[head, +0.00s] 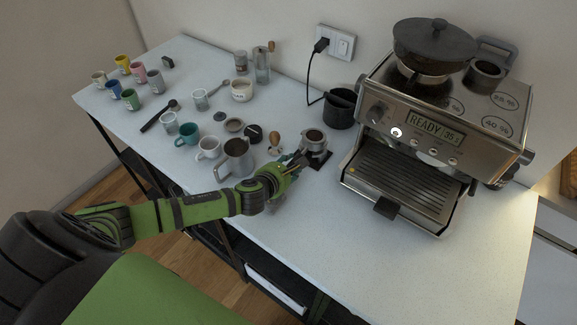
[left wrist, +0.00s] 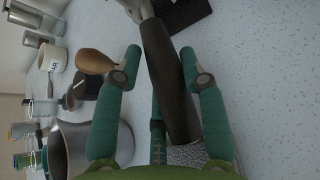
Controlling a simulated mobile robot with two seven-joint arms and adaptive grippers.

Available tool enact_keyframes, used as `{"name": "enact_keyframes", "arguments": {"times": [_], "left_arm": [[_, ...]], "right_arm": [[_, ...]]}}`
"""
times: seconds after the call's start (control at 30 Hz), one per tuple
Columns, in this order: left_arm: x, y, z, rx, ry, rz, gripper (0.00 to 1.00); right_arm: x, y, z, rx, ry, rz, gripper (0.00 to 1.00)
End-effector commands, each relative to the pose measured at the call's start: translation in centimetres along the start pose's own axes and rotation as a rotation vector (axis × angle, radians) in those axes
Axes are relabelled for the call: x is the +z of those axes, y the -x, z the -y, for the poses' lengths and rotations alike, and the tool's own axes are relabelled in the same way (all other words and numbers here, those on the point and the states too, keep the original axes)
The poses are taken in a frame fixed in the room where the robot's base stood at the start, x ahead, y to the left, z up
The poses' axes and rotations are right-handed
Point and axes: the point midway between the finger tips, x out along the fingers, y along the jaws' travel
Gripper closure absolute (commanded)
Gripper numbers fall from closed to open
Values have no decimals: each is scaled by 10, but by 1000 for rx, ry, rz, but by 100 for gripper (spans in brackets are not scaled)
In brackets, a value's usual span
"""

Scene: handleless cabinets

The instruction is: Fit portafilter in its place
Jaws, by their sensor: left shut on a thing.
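The portafilter (head: 314,137) has a round metal basket and sits at or just above a small black stand (head: 322,161), left of the espresso machine (head: 425,140). I cannot tell whether it touches the stand. My left gripper (head: 294,165) is shut on its dark handle. In the left wrist view the handle (left wrist: 165,75) runs between the green fingers of my left gripper (left wrist: 162,88), with a metal neck at the top and the black stand (left wrist: 188,14) beyond. The machine's front shows a lit "READY" display; its brew head is hidden under the overhanging front. My right gripper is out of view.
A metal pitcher (head: 236,160) and a wooden-handled tool (head: 275,142) stand just left of my gripper. A black bin (head: 340,108) is behind the portafilter. Several cups are farther left. The counter (head: 330,225) in front of the machine is clear.

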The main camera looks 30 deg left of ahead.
Motion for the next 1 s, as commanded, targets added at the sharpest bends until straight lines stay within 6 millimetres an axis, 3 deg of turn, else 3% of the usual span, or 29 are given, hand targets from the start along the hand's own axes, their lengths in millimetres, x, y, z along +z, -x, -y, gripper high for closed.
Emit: {"name": "enact_keyframes", "arguments": {"times": [0.7, 0.73, 0.8, 1.0], "left_arm": [[-1, -4, 1, 0, 1, 9, 100], [-1, -4, 1, 0, 1, 9, 55], [-2, -4, 1, 0, 1, 9, 31], [-4, -4, 1, 0, 0, 5, 31]], "right_arm": [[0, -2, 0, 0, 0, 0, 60], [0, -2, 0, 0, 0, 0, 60], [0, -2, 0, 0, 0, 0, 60], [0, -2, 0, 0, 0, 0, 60]]}}
